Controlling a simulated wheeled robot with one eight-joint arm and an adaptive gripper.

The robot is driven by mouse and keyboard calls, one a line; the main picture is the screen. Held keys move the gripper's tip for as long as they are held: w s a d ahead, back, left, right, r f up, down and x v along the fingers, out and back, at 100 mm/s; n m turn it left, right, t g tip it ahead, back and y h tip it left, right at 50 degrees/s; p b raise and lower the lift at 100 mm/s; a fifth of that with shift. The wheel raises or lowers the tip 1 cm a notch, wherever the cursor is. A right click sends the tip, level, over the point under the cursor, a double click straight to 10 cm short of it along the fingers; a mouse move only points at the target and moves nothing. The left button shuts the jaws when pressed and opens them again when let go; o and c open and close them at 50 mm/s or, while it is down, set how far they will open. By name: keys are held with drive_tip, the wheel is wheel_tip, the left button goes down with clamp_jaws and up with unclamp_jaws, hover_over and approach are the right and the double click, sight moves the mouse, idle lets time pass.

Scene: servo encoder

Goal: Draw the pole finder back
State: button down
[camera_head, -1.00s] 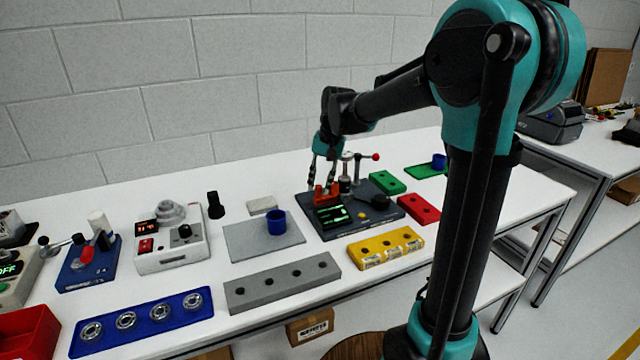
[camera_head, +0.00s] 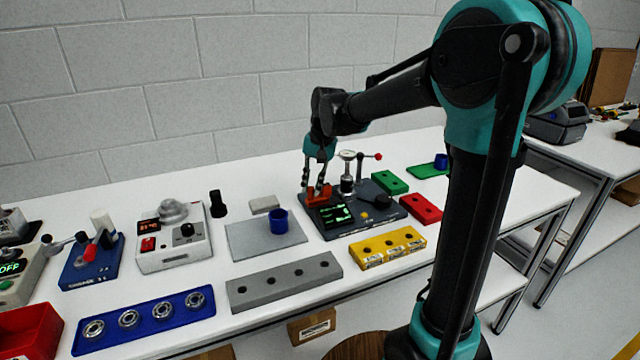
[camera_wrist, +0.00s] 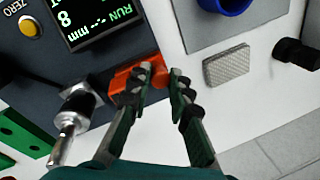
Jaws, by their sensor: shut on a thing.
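The pole finder, which I take to be the orange-red block (camera_head: 318,198), sits on the dark fixture plate (camera_head: 388,216) beside its green-lit display (camera_head: 336,215). It stands left of a metal post (camera_head: 347,178), with a gap between them. My gripper (camera_head: 313,188) reaches down to it from above and is shut on it. In the wrist view the orange block (camera_wrist: 152,66) lies at the fingertips of my gripper (camera_wrist: 163,82), with one finger over it and the other at its right end. The fingers hide part of it. The display (camera_wrist: 95,18) reads "RUN" and "mm".
A metal post (camera_wrist: 72,125) stands close left of the fingers in the wrist view. A lever with a red knob (camera_head: 378,156) rises behind the fixture. A grey plate with a blue cup (camera_head: 278,222) lies to the left.

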drive_tip(key=shift+a, duration=0.15)
drive_tip(key=c, duration=1.6)
unclamp_jaws()
drive_tip(key=shift+a, duration=0.1)
drive_tip(key=shift+c, duration=0.2)
wheel_tip(320, 180, up, 12)
drive_tip(key=d, duration=0.2)
drive_tip(key=shift+s+d, duration=0.15)
drive_tip(key=shift+s, duration=0.1)
drive_tip(key=shift+f, duration=0.1)
